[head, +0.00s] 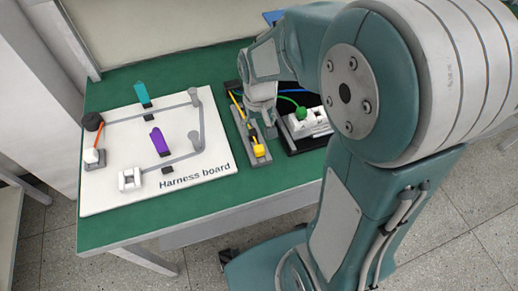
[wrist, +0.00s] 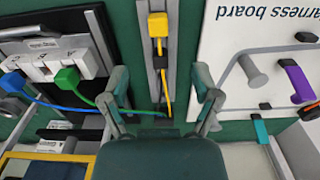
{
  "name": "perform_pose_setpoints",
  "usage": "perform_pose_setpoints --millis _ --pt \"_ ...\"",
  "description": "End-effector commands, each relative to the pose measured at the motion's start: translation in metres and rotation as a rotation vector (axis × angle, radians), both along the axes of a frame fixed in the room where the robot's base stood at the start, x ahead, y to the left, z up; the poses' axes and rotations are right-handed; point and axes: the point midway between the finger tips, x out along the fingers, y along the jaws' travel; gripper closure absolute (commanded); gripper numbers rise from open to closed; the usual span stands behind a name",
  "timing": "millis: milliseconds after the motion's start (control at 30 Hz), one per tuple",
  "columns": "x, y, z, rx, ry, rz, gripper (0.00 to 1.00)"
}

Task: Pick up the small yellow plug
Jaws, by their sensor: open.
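The small yellow plug (head: 258,150) lies at the near end of a narrow grey holder (head: 262,163), with a yellow cable running back from it. In the wrist view the yellow plug (wrist: 158,25) is at the top, beyond my fingertips, on the grey holder (wrist: 145,45). My gripper (head: 262,116) is above the far part of the holder. In the wrist view my gripper (wrist: 163,84) is open, its fingers on either side of the holder and cable. Nothing shows between the fingertips except the cable and holder below.
The white harness board (head: 110,196) with pegs, a purple clip (head: 159,141) and a teal clip (head: 142,94) is on the left. A white socket block (head: 306,124) with a green plug (head: 301,113) is close on the right. A blue plug (wrist: 13,82) also shows.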

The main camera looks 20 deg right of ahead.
Motion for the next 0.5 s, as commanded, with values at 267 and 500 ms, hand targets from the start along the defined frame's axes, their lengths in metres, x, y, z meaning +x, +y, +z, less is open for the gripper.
perform_pose_setpoints --millis 267,500 --pt "0.001 0.000 -0.034 0.000 0.013 0.000 0.20" --pt "0.002 0.000 -0.060 0.000 0.010 0.000 0.20"
